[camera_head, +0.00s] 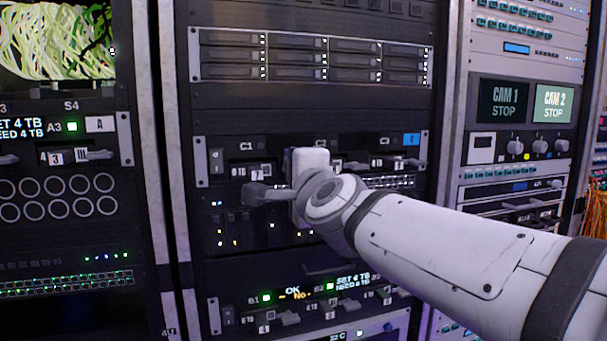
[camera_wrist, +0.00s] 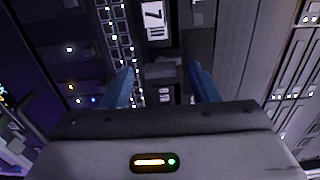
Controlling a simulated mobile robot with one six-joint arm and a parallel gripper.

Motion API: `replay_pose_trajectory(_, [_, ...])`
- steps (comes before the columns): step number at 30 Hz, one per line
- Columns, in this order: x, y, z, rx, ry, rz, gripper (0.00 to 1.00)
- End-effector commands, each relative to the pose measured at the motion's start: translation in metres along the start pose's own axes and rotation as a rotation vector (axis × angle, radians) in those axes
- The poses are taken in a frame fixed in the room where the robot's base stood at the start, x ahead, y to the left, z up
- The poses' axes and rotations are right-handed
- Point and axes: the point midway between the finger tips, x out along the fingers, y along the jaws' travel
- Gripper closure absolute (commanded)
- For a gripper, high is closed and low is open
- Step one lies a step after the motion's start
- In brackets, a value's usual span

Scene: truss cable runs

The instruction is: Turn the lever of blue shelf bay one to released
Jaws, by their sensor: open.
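The blue-labelled shelf (camera_head: 411,139) spans the middle rack, with bays C1, C2 and C3. Bay one, C1, has a white tag (camera_head: 258,173) with a 7 and bars; the tag shows larger in the wrist view (camera_wrist: 155,20). A grey piece that looks like its lever (camera_wrist: 165,73) sits just past the tag, between my fingertips in the wrist view. My gripper (camera_head: 258,194) is open in front of bay one, and its two fingers (camera_wrist: 163,88) stand apart on either side. In the head view my wrist hides the lever, so its angle and any contact are unclear.
Levers of bays two (camera_head: 356,165) and three (camera_head: 407,165) are to the right. A lower shelf (camera_head: 328,298) with green lights and its own levers lies below. A drive row (camera_head: 315,58) is above. A neighbouring rack with CAM screens (camera_head: 503,105) stands right.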

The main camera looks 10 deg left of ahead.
Motion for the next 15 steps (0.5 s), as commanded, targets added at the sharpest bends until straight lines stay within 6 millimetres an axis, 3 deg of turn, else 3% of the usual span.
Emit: replay_pose_trajectory(15, [-0.068, -0.003, -0.001, 0.0, 0.0, -0.002, 0.45])
